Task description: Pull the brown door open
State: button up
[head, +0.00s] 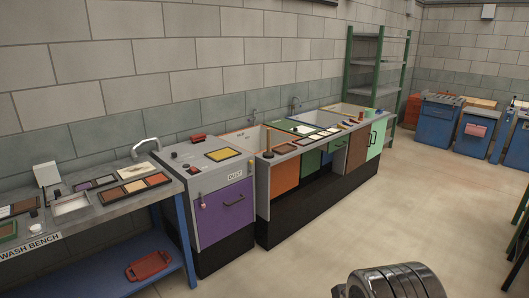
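The brown door (357,148) is in the head view, on the front of the long sink counter, toward its right end. It looks shut, flush with the counter front. A light green door (376,138) stands just right of it, with a dark handle near its left edge. I cannot make out a handle on the brown door at this size. An orange-brown door (285,176) is further left on the same counter. My gripper is not in view.
A purple door (224,212) with a dark handle is on the grey unit to the left. The wash bench (85,217) stands at far left. Open floor (370,215) lies in front of the counter. Blue cabinets (437,122) stand at the back right.

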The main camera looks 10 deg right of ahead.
aim_at(358, 147)
jog(key=z, duration=0.2)
jog(key=i, duration=0.95)
jog(key=z, duration=0.45)
jog(key=i, duration=0.9)
jog(key=z, duration=0.2)
jog(key=i, duration=2.05)
jog(key=u, duration=0.05)
